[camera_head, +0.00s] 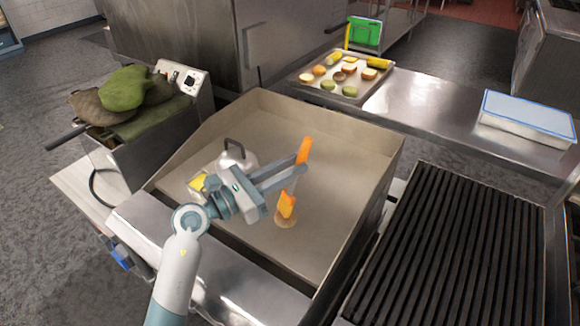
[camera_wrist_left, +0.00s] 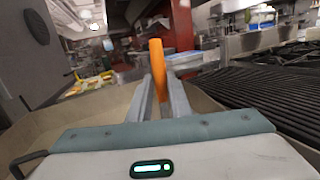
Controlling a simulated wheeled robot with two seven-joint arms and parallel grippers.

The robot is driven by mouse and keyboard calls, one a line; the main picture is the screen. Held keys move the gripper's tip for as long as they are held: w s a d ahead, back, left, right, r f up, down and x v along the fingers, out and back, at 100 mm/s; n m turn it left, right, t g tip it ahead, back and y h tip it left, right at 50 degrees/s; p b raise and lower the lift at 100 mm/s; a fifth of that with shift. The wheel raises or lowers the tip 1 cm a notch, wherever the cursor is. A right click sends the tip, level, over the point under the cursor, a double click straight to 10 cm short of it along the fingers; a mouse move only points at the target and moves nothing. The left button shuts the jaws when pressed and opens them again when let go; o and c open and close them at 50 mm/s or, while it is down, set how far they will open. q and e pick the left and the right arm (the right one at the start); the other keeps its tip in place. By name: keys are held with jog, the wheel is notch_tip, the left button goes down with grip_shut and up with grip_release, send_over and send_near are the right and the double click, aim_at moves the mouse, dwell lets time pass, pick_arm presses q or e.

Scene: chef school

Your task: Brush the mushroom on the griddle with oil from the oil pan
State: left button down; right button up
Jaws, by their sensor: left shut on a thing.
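My left gripper (camera_head: 301,172) is shut on an orange brush (camera_head: 303,150), which it holds over the griddle (camera_head: 325,190). The brush handle points up past the fingers, and it also shows between them in the left wrist view (camera_wrist_left: 158,65). The orange brush head (camera_head: 287,207) hangs below the fingers, right over the tan mushroom (camera_head: 286,221) on the griddle. The brush head overlaps the mushroom in the picture; I cannot tell for sure if they touch. A small yellow square thing (camera_head: 198,184), perhaps the oil pan, is at the griddle's left, partly hidden by my gripper. My right gripper is not in view.
A metal dome lid (camera_head: 236,157) with a black handle stands on the griddle near the yellow thing. High walls bound the griddle. A ridged grill (camera_head: 450,255) lies to the right. Behind are a food tray (camera_head: 345,86) and a blue-topped box (camera_head: 525,113).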

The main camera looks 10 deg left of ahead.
pick_arm(q)
jog(key=shift+s+a+f, duration=0.15)
jog(key=shift+f, duration=0.35)
dwell(0.5)
jog(key=shift+s+d, duration=0.4)
jog(key=shift+d, duration=0.25)
jog(key=shift+w+a, duration=0.1)
jog(key=shift+w+a, duration=0.8)
jog(key=shift+a, duration=0.15)
jog(key=shift+s+d, duration=0.1)
